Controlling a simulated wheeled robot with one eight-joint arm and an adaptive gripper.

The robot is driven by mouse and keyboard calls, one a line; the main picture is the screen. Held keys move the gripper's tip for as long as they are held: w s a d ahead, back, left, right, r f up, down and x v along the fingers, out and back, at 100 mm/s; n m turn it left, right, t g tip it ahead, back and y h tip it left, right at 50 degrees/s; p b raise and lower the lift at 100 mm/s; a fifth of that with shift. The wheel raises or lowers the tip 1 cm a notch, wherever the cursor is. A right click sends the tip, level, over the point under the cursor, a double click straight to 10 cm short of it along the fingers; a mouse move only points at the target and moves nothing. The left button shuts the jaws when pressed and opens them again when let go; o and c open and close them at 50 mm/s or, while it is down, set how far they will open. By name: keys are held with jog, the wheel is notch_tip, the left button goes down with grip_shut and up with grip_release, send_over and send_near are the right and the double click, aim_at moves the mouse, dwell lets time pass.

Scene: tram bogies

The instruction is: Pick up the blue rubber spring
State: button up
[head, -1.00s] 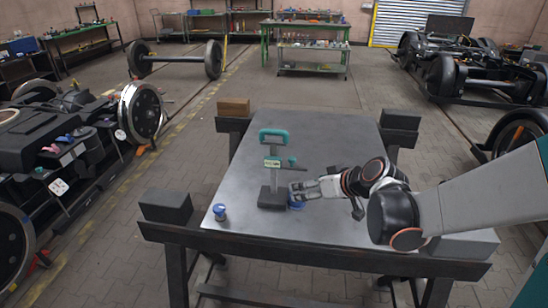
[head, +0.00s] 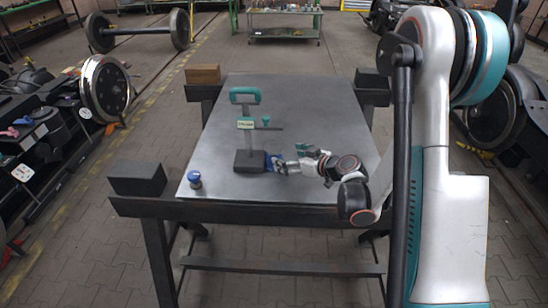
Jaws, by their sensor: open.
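A grey metal table (head: 330,105) stands in front of me.
The upright stand (head: 246,130) with a teal handle and black base is close left of my gripper. Dark blocks (head: 137,179) and a brown block (head: 203,74) sit at the table's edges. The right and back tabletop is bare. Wheelsets (head: 107,88) stand on the floor at left.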

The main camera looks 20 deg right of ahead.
aim_at(274, 152)
jog(key=x, duration=0.2)
jog(key=shift+w+a+f+b, duration=0.15)
jog(key=shift+w+f+b, duration=0.1)
jog(key=shift+w+b, duration=0.1)
jog(key=shift+b+x, duration=1.3)
jog(key=shift+x, duration=1.75)
jog(key=shift+r, duration=0.2)
jog(key=c, duration=1.6)
jog(key=shift+w+r, duration=0.1)
